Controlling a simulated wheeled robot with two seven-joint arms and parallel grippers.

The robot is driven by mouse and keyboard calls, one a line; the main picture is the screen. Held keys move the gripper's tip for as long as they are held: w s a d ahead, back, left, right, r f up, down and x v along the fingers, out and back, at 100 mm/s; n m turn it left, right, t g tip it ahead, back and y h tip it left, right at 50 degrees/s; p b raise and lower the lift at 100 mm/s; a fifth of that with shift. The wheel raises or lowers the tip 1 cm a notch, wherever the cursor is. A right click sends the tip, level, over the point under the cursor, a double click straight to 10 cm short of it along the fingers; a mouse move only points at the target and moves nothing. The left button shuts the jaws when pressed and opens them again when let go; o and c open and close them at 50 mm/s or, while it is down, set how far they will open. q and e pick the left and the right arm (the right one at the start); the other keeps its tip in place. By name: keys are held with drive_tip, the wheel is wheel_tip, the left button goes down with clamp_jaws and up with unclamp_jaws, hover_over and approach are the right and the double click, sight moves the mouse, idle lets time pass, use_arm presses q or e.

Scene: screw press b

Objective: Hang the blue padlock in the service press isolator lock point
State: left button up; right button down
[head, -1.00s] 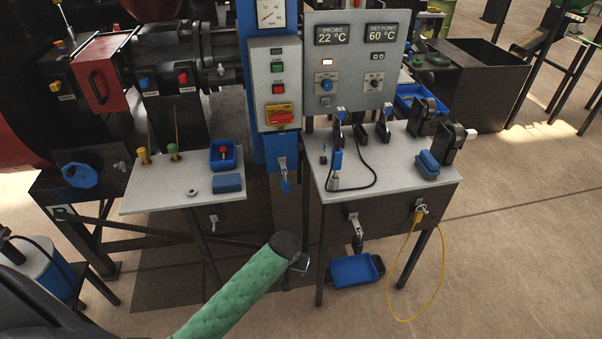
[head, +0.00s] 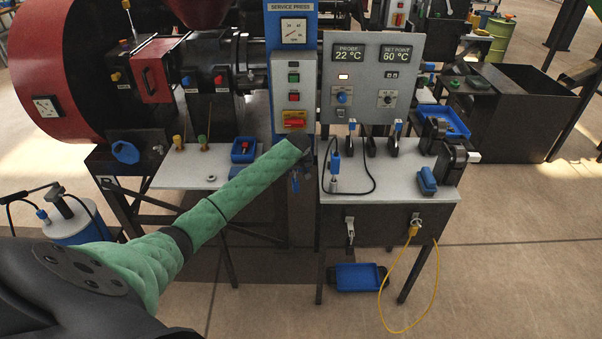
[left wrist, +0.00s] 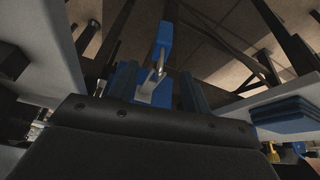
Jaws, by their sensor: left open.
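A small blue piece that looks like the padlock (head: 295,184) hangs low on the blue press column, partly hidden by my left arm. In the left wrist view the blue piece (left wrist: 165,36) shows at the top centre with a silver hook or shackle (left wrist: 154,82) by it. The red and yellow isolator switch (head: 293,122) is on the grey panel above; no padlock shows on it. My left gripper (head: 304,166) is open, in front of the column near the blue piece. Its fingertips are hard to make out, and I see no grip on anything. My right gripper is out of view.
A side table (head: 394,192) stands right of the column with a cable and black clamps. A yellow cable (head: 433,283) hangs below the right table.

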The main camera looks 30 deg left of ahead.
sight(294, 182)
use_arm(q)
drive_tip(key=shift+p+x, duration=1)
drive_tip(key=shift+x, duration=3)
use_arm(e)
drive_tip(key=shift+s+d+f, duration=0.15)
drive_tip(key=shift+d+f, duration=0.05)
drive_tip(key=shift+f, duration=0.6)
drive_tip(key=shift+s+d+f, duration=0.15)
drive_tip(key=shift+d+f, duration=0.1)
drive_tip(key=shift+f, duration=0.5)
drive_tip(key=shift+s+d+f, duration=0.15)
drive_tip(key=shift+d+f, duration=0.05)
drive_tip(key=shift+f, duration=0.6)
